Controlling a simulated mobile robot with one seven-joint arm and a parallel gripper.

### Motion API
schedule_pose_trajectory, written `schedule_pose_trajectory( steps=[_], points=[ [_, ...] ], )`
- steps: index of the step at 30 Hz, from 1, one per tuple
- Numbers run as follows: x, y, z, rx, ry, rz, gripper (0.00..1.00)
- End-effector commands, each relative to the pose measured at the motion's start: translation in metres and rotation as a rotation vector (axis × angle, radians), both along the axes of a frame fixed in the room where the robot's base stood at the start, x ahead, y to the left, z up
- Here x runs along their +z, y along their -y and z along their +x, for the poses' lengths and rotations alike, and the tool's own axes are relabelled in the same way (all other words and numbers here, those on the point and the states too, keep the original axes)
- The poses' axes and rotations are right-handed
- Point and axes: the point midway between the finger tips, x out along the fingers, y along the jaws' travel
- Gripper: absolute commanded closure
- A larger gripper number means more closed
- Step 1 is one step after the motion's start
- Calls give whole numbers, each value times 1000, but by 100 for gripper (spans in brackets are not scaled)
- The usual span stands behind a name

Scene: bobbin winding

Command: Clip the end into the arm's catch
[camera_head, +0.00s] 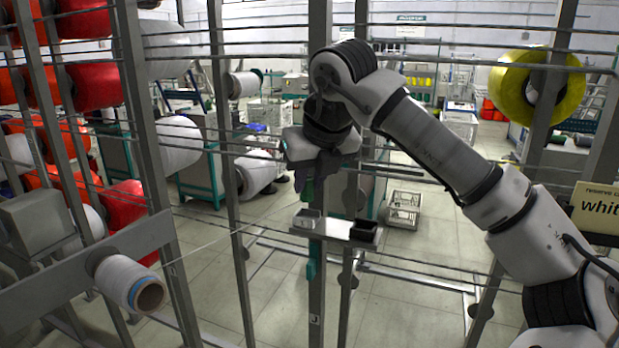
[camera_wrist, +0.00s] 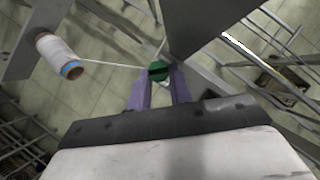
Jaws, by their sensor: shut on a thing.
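My gripper (camera_head: 310,182) points down in the middle of the head view, above a small bracket on a grey post. In the wrist view its two purplish fingers (camera_wrist: 160,80) are shut on a small green end piece (camera_wrist: 158,68), which also shows below my gripper in the head view (camera_head: 307,192). A white thread (camera_wrist: 112,63) runs taut from the white bobbin (camera_wrist: 60,56) to this green piece. The bobbin (camera_head: 126,281) sits on a grey bar at lower left. I cannot clearly make out the arm's catch. A teal part (camera_head: 311,262) shows on the post below the bracket.
The bracket (camera_head: 336,227) carries a light and a dark small cup, close under my gripper. Grey uprights and thin horizontal rods surround the arm. Red and white spools (camera_head: 95,86) stand at left, a yellow coil (camera_head: 540,88) hangs at right.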

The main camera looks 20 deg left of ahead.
Motion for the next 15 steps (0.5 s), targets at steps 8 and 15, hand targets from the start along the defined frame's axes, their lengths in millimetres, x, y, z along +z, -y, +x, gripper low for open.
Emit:
schedule_pose_trajectory(
  steps=[8, 15],
  points=[
    [-4, 0, 0, 0, 0, 0, 98],
    [-11, 0, 0, 1, 0, 0, 98]
  ],
)
